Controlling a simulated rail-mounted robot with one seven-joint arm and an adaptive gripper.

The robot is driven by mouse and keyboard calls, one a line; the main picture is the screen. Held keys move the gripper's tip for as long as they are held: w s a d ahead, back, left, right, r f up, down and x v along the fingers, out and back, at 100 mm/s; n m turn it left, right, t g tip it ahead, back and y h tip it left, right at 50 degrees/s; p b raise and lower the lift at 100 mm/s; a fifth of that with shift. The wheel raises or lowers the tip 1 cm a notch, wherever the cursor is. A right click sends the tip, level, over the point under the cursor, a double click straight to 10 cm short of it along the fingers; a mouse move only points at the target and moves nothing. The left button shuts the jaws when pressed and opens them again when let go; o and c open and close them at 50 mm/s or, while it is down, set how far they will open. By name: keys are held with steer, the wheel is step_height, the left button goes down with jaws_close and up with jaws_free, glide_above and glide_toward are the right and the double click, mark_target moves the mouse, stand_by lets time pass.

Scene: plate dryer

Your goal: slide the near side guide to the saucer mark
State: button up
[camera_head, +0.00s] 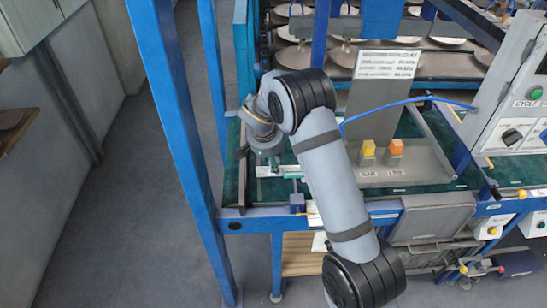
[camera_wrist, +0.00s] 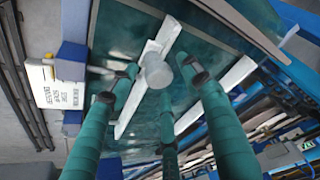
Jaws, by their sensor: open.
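My gripper (camera_wrist: 163,88) has its teal, dark-tipped fingers spread apart, pointing at the green belt (camera_wrist: 125,30). In the head view my gripper (camera_head: 265,170) is low over the left end of the belt, mostly hidden by my wrist. A pale bar (camera_wrist: 134,100), which looks like a side guide, lies diagonally in the wrist view. A round grey knob (camera_wrist: 157,72) shows at it, between the spread fingers; I cannot tell whether any finger touches it. A second pale bar (camera_wrist: 222,92) lies to its right. I cannot make out the saucer mark.
A white text card (camera_wrist: 62,88) is beside the blue frame. A blue post (camera_head: 165,110) stands left of my arm. Racks with plates (camera_head: 445,65) fill the back.

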steer(key=shift+c, duration=0.3)
steer(key=shift+r, duration=0.1)
steer(key=c, duration=1.1)
steer(key=shift+w, duration=0.1)
jaws_close()
